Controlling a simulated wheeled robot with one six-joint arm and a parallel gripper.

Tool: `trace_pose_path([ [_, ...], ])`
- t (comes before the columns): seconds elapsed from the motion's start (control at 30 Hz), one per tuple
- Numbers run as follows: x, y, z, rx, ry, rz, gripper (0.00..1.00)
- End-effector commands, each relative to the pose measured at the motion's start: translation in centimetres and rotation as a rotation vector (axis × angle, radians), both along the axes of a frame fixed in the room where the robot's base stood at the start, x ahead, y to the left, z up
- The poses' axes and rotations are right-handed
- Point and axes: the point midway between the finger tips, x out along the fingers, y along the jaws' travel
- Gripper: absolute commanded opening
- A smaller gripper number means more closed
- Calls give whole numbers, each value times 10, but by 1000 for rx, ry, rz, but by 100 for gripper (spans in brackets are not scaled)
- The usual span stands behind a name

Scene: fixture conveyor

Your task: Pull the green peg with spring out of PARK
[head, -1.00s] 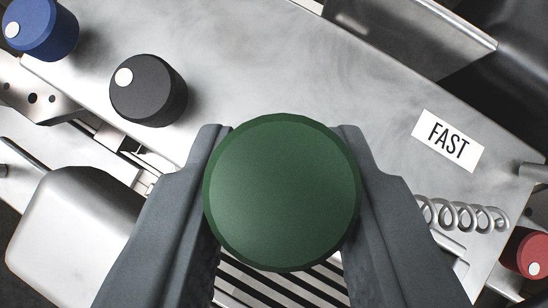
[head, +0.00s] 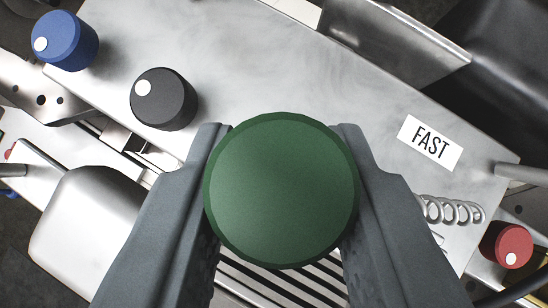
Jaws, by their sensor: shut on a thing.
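The green peg (head: 281,191) shows its round, dark green head in the middle of the head view. My gripper (head: 281,185) is shut on it, with one grey finger on each side of the head. The peg's shaft and its seat are hidden beneath the head. A coiled metal spring (head: 450,210) shows to the right of the right finger, partly covered by it. I cannot tell whether it belongs to this peg. No PARK label is visible.
A metal panel carries a black knob (head: 164,99), a blue knob (head: 66,41) and a FAST label (head: 430,143). A red knob (head: 506,245) is at lower right. A rounded metal block (head: 88,218) lies left of my gripper, and dark slats (head: 275,285) below.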

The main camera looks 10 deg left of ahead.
Motion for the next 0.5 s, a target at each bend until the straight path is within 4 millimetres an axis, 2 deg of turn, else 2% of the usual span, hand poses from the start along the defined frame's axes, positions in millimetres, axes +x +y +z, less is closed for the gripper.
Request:
trace_pose_path([
  [0.5,0,0,26,0,-1,0,0],
])
